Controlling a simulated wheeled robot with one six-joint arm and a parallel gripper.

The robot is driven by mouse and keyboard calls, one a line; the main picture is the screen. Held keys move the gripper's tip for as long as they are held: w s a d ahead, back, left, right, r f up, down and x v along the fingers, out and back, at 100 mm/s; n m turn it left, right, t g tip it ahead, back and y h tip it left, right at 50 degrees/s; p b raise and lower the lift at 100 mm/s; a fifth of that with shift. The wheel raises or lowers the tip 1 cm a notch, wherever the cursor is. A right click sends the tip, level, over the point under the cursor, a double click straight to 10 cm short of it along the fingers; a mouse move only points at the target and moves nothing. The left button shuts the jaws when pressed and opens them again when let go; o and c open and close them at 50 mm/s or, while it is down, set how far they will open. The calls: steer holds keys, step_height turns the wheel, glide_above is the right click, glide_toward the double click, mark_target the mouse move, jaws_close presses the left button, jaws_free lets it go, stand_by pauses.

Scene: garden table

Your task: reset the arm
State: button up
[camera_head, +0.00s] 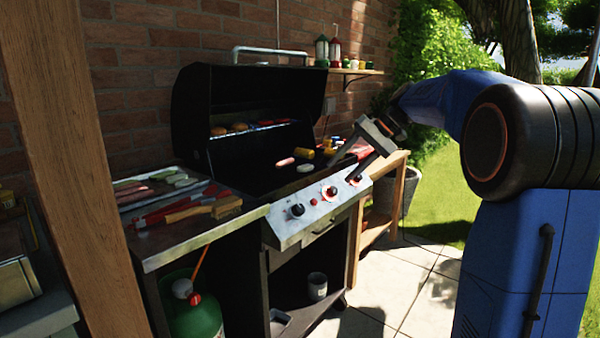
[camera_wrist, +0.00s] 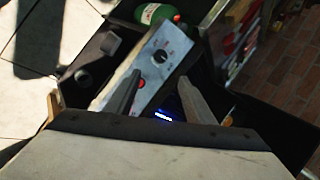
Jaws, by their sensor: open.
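My blue arm comes in from the right in the head view. My gripper (camera_head: 346,163) is open, its two fingers apart in front of the right part of the grill (camera_head: 232,110), near the control panel (camera_head: 310,213). No object shows between the fingers. In the wrist view, my gripper (camera_wrist: 158,88) shows two separate fingers over the panel (camera_wrist: 142,78) with its knobs. I cannot tell whether the fingers touch the panel.
The grill lid is up, with food on its grate and rack. The left side shelf (camera_head: 150,262) holds food and tools. A wooden side table (camera_head: 377,205) stands right of the grill. A green gas bottle (camera_head: 192,312) sits below. Paving (camera_head: 415,285) in front is clear.

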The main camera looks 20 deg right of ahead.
steer(key=s+a+f+h, duration=0.25)
steer(key=s+a, duration=0.25)
steer(key=s, duration=0.6)
steer(key=s+f+n+t+h, duration=0.1)
steer(key=s+f+h, duration=0.1)
steer(key=s+f, duration=0.7)
steer(key=s+f+n+h, duration=0.1)
steer(key=s+f+h, duration=0.2)
steer(key=s+f, duration=0.7)
steer(key=s, duration=0.8)
steer(key=shift+s+f+n+t, duration=0.2)
steer(key=shift+s+n+t, duration=0.2)
